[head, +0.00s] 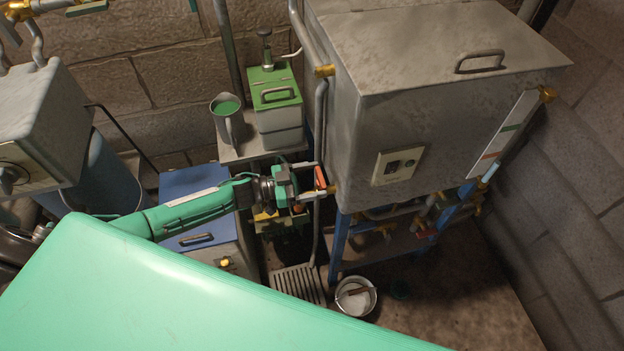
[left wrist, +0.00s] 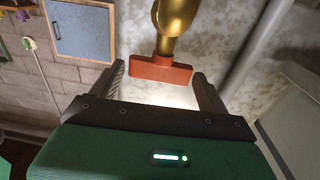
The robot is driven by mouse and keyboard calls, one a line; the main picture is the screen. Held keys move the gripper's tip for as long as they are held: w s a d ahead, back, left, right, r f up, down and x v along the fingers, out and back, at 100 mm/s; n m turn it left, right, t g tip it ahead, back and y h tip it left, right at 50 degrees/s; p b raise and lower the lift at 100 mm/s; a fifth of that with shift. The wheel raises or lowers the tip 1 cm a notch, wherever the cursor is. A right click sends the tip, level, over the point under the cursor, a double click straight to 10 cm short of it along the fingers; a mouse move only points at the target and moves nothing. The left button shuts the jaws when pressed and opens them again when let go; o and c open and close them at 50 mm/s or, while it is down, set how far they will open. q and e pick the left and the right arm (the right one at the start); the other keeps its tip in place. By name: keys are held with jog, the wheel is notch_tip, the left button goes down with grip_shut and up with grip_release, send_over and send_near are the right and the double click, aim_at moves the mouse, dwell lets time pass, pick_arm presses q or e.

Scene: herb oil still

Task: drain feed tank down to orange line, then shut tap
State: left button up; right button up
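The feed tank (head: 450,60) is the large grey metal box at the right. Its gauge strip (head: 500,140) has a green mark and, lower, an orange line (head: 490,156). A pale bluish stretch shows beside the strip's lower end; I cannot tell the liquid level surely. A brass tap with a red-orange handle (head: 320,178) sticks out at the tank's lower left. My left gripper (head: 308,181) is open at this tap. In the left wrist view the handle (left wrist: 160,70) lies crosswise between the spread fingertips (left wrist: 161,82), with gaps on both sides. My right gripper is not in view.
A metal bucket (head: 369,308) and a floor grate (head: 298,284) lie below. More valves (head: 425,233) sit under the tank in its blue frame. A jug (head: 229,128) and a green-topped can (head: 275,105) stand on a shelf behind my left gripper. A blue-lidded box (head: 190,181) lies behind my left arm.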

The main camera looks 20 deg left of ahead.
pick_arm(q)
jog(key=b+v, duration=0.4)
jog(key=v, duration=0.9)
jog(key=shift+a, duration=0.4)
jog(key=shift+s, duration=0.15)
